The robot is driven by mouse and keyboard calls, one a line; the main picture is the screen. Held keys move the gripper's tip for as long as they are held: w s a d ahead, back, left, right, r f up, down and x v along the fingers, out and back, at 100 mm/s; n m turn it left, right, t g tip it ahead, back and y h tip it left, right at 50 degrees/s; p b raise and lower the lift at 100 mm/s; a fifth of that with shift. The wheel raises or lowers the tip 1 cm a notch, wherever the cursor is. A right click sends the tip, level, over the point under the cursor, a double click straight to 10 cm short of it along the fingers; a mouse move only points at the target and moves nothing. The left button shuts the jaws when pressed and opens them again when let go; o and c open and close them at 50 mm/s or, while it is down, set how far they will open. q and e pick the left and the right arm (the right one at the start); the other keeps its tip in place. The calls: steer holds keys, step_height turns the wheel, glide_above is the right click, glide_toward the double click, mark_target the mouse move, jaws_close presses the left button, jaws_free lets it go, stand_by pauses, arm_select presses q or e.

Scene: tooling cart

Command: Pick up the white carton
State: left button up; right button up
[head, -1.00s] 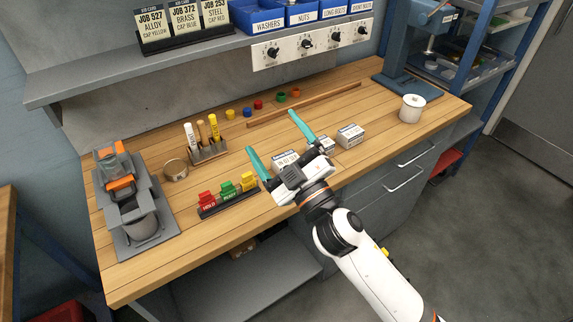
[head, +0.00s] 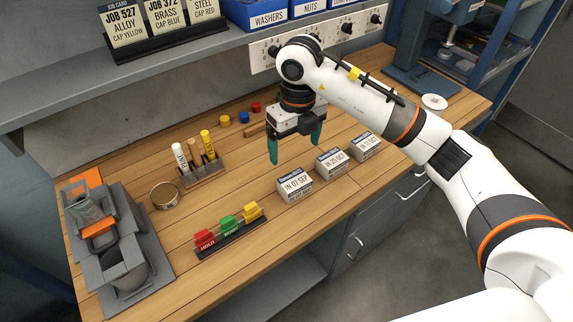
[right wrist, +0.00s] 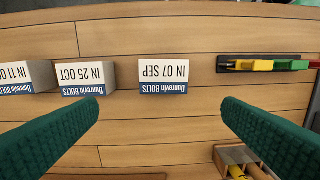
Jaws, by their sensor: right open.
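Three small white cartons with blue-edged labels stand in a row near the front edge of the bench. They read IN 07 SEP (head: 295,186), IN 25 OCT (head: 331,163) and IN 11 OCT (head: 366,146). All three show upside down in the right wrist view, with the IN 07 SEP carton (right wrist: 163,76) near the middle. My right gripper (head: 295,152) points down, open and empty, above the bench and behind the row. In the right wrist view its green fingers (right wrist: 160,110) stand apart, with the IN 07 SEP carton beyond the gap between them. My left gripper is not in view.
A rack of coloured clips (head: 230,232) lies left of the cartons. A marker holder (head: 203,173), a round tin (head: 165,196) and a grey device (head: 106,243) stand further left. A white spool (head: 433,104) is at the right. Bare wood lies around the cartons.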

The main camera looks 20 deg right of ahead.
mark_target(294, 180)
steer(key=shift+s+d+f+p, duration=0.3)
steer(key=shift+s+f+p, duration=0.1)
steer(key=shift+f, duration=0.3)
steer(key=f, duration=0.1)
steer(key=s+f+p, duration=0.1)
steer(key=f, duration=0.1)
steer(key=shift+a+f, duration=0.1)
steer(key=shift+f, duration=0.15)
steer(key=f+p, duration=0.2)
steer(key=f, duration=0.1)
steer(key=shift+a+f, duration=0.25)
steer(key=shift+a, duration=0.1)
step_height(294, 180, down, 2)
steer(key=shift+f+p, duration=0.1)
steer(key=shift+p, duration=0.2)
steer(key=shift+w+f, duration=0.1)
steer(key=shift+f, duration=0.1)
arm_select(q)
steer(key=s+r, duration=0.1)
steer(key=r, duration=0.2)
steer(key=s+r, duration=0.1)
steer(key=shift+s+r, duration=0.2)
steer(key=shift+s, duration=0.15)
arm_select(e)
steer(key=c, duration=1.4)
